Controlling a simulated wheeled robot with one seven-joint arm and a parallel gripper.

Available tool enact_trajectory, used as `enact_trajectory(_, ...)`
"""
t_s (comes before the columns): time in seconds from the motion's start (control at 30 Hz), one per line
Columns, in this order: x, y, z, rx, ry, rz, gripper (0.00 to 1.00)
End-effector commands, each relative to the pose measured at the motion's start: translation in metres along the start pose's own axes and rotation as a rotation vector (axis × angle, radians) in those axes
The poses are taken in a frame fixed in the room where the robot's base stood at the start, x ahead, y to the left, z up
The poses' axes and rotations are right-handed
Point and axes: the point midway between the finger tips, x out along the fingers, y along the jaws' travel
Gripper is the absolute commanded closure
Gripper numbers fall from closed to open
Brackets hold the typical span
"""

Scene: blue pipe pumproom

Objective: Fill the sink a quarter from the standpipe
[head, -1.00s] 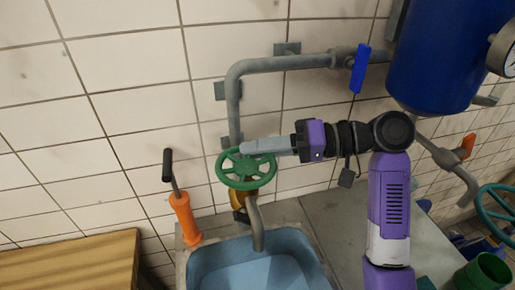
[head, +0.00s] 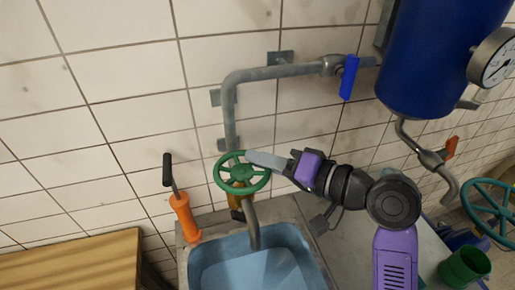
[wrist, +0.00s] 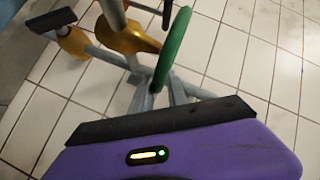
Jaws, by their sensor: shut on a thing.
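The green handwheel (head: 221,183) sits on the brass standpipe valve (head: 236,200), against the tiled wall. My gripper (head: 249,158) is shut on the far right part of its rim; the fingers hide the contact. In the wrist view the wheel (wrist: 173,48) shows nearly edge-on, between my grey fingers (wrist: 160,95). The grey spout (head: 252,225) curves down over the blue sink (head: 193,262). A paler blue area shows inside the sink; I cannot tell the water level, and no clear stream shows below the spout.
A blue lever (head: 349,77) is on the pipe above my arm. A blue tank (head: 435,60) with a gauge (head: 494,58) hangs at right. An orange hand pump (head: 185,217) stands left of the sink, beside a wooden surface (head: 75,260). A green bucket (head: 465,266) stands lower right.

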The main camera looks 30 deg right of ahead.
Motion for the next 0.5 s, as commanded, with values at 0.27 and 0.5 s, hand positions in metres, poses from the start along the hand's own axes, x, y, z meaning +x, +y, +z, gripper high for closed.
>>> enact_trajectory(0.27, -0.009, 0.002, 0.009, 0.049, 0.175, 0.126, 1.0)
enact_trajectory(0.5, -0.014, 0.002, 0.013, 0.082, 0.307, 0.207, 1.0)
